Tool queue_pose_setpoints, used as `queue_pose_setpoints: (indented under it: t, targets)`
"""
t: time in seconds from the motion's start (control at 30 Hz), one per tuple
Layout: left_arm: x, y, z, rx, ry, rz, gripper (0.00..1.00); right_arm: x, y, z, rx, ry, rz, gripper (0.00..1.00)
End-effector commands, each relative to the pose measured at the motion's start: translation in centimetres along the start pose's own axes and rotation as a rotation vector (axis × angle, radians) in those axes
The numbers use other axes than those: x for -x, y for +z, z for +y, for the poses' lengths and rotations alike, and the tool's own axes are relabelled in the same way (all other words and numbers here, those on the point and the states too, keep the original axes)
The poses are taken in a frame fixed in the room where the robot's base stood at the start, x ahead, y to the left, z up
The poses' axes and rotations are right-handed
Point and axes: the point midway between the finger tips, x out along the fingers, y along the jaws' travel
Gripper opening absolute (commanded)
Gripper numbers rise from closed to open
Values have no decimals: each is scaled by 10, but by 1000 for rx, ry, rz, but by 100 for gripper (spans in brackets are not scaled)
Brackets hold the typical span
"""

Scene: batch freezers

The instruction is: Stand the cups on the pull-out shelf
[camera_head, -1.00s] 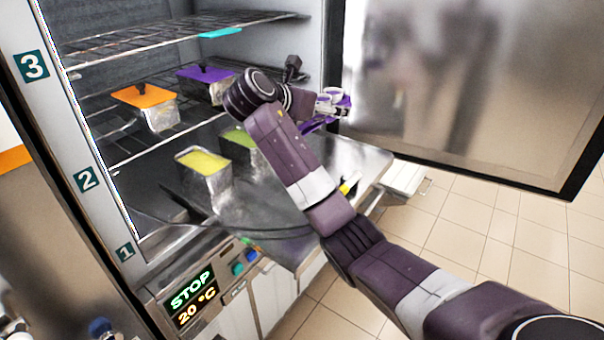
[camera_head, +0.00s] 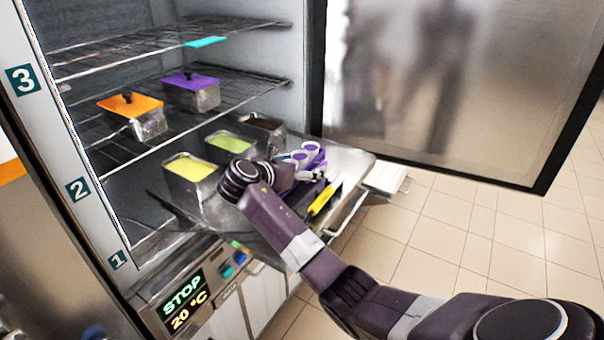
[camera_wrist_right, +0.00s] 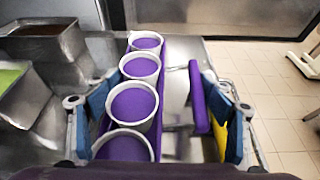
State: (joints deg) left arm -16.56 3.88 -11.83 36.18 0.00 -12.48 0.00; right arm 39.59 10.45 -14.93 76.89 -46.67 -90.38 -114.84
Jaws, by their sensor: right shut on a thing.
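Several white cups (camera_wrist_right: 130,104) with purple filling stand upright in a row in a purple carrier (camera_wrist_right: 194,97) with a raised side bar. In the head view the cups (camera_head: 309,147) are low over the pull-out steel shelf (camera_head: 352,161), near its right part. I cannot tell whether the carrier touches the shelf. My right gripper (camera_head: 302,176) is shut on the carrier. Its blue-padded fingers stand on both sides of it in the wrist view. Part of the carrier is hidden by my wrist in the head view. My left gripper is out of view.
Pans with yellow (camera_head: 190,167), green (camera_head: 231,143) and brown (camera_head: 264,122) contents stand left of the carrier. A yellow-handled tool (camera_head: 322,200) lies at the shelf's front. Orange-lidded (camera_head: 131,104) and purple-lidded (camera_head: 190,83) pans sit on the rack above. The freezer door (camera_head: 430,90) is open.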

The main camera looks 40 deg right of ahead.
Motion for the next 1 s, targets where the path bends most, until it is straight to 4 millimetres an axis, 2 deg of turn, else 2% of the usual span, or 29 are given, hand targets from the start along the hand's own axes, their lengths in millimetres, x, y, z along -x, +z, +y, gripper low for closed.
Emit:
queue_pose_setpoints:
  t: [0.17,0.4,0.43,0.47,0.8,0.87,1.0]
  targets:
    - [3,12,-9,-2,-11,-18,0,-10,-24,0,3,-1,0,27]
    - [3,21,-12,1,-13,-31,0,-11,-27,0,1,1,0,27]
    - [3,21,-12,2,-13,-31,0,-12,-29,0,3,0,2,78]
    - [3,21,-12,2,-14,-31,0,-12,-29,0,3,0,2,81]
    - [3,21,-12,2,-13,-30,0,-9,-28,0,2,0,1,82]
    - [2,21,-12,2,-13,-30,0,-4,-28,0,1,1,1,82]
    - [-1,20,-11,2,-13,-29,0,18,-29,1,1,3,1,82]
